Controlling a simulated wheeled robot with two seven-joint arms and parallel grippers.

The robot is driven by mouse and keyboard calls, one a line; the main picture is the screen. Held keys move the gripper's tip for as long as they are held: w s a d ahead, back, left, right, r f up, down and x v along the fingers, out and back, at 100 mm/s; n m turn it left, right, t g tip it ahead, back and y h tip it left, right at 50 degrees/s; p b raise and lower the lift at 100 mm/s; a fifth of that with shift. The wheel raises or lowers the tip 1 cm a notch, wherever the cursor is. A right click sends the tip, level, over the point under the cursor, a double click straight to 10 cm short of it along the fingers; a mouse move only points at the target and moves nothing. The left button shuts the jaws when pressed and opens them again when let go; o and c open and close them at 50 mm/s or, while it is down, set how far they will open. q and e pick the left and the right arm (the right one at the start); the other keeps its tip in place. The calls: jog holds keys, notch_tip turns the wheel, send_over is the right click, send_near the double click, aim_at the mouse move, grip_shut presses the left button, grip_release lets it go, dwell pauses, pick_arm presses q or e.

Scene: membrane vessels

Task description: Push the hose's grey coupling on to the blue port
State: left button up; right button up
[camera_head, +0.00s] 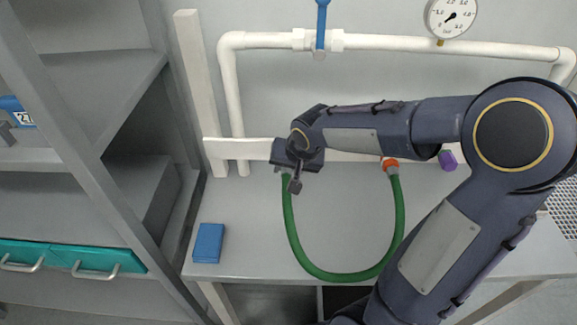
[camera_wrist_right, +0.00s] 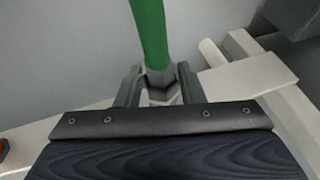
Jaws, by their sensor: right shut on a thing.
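The green hose (camera_head: 345,277) hangs in a U below the white board on the wall. Its right end meets the orange port (camera_head: 391,163) through a grey fitting. Its left end rises to my right gripper (camera_head: 290,176). In the right wrist view, my right gripper (camera_wrist_right: 159,86) is shut on the grey coupling (camera_wrist_right: 158,77) at the end of the green hose (camera_wrist_right: 150,35), one finger on each side. The blue port is not visible; my gripper and forearm cover part of the board. I cannot tell whether the coupling touches a port. My left gripper is not in view.
A purple port (camera_head: 448,160) shows at the right, beside my arm. White pipework (camera_head: 265,40) with a blue valve handle (camera_head: 321,25) and a gauge (camera_head: 451,17) runs above. A blue box (camera_head: 208,243) lies on the bench at left. Grey shelving (camera_head: 100,150) stands further left.

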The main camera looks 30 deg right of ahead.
jog(key=shift+s+a, duration=0.25)
jog(key=shift+s, duration=0.15)
jog(key=shift+s+a+b, duration=0.45)
jog(key=shift+s+a, duration=0.1)
jog(key=shift+s, duration=0.35)
jog(key=shift+s+a+b, duration=0.45)
jog(key=shift+s+a, duration=0.1)
jog(key=shift+s, duration=0.35)
